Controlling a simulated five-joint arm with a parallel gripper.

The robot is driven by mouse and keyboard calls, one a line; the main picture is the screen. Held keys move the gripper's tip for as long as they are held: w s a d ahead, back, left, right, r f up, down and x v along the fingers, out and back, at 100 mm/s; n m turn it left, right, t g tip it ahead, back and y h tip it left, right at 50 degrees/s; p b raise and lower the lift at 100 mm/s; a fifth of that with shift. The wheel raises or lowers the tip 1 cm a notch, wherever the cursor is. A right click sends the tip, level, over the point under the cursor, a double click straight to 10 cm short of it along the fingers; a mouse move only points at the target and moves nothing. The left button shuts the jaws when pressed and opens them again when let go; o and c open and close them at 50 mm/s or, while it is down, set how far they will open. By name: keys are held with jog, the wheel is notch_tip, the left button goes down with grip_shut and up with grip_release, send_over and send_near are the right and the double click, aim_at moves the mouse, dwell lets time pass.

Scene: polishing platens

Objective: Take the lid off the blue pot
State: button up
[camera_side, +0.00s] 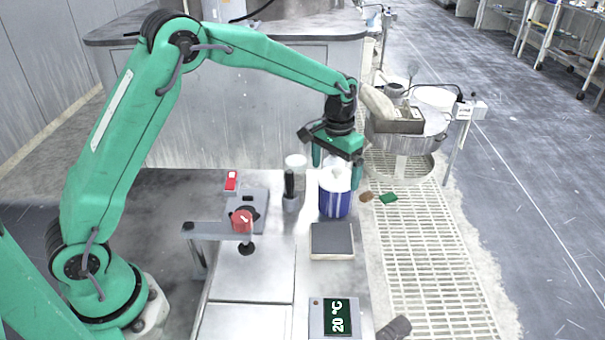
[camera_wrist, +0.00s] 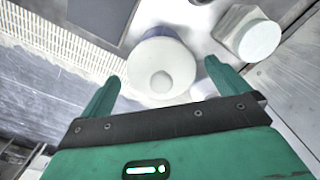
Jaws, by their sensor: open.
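The blue pot (camera_side: 334,204) stands on the metal bench in the side view, blue with pale vertical stripes. Its white lid (camera_side: 334,180) sits on top, partly behind my gripper. In the wrist view the open fingers (camera_wrist: 160,82) are on either side of the lid's knob, with nothing held. Contact cannot be told.
A red-knobbed fixture (camera_side: 242,220) stands left. A floor grating (camera_side: 430,250) lies right.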

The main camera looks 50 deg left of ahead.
aim_at(335, 182)
jog(key=shift+f, duration=0.5)
jog(key=shift+c, duration=0.4)
jog(key=c, duration=0.8)
jog(key=shift+r, duration=0.8)
jog(key=r, duration=0.2)
jog(key=d+r, duration=0.1)
jog(key=shift+s+r, duration=0.1)
jog(key=shift+s, duration=0.15)
jog(key=s+d+r, duration=0.6)
jog(key=d, duration=0.2)
jog(key=shift+s+d+r, duration=0.15)
jog(key=shift+s+d, duration=0.05)
jog(key=shift+s, duration=0.1)
